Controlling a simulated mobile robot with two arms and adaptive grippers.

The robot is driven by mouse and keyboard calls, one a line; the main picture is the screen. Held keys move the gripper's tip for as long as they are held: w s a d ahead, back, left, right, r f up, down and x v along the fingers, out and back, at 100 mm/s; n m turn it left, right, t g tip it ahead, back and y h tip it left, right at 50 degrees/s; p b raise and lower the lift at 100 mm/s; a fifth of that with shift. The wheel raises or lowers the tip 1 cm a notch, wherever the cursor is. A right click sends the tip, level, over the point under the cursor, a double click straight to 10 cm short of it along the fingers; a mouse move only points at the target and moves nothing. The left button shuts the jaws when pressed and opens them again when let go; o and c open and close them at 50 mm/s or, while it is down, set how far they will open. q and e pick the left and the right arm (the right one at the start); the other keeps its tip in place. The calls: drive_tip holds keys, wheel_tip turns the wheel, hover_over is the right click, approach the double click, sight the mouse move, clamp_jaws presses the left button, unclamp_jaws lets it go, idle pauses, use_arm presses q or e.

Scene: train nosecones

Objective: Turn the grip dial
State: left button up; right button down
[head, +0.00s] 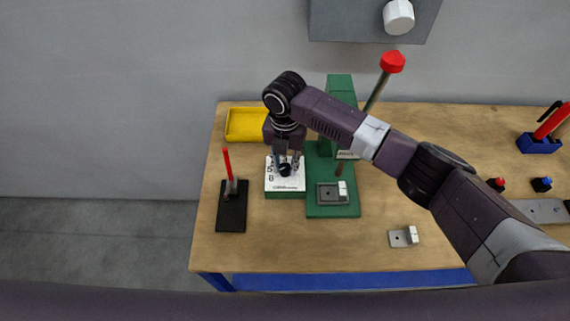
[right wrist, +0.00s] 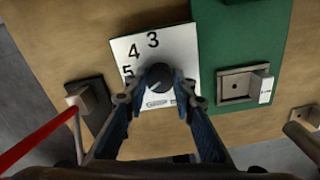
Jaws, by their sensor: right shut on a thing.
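The grip dial is a black round knob (head: 285,169) on a white plate with numbers (head: 276,187), at the left of a green machine on the table. My right gripper (head: 287,168) comes down from above and is shut on the knob. In the right wrist view its fingertips (right wrist: 158,92) sit on either side of the knob. My left gripper is not in view.
The green machine (head: 318,209) with a red-topped lever (head: 392,62) stands right beside the plate. A red-handled clamp on a black base (head: 231,215) is to the left. A yellow tray (head: 245,124) lies behind. A small metal bracket (head: 400,239) lies front right.

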sight(285, 168)
drive_tip(key=shift+w+r, duration=0.1)
drive_tip(key=c, duration=1.8)
unclamp_jaws()
drive_tip(key=shift+o, duration=1)
wheel_tip(285, 168, up, 12)
drive_tip(key=shift+s, duration=0.2)
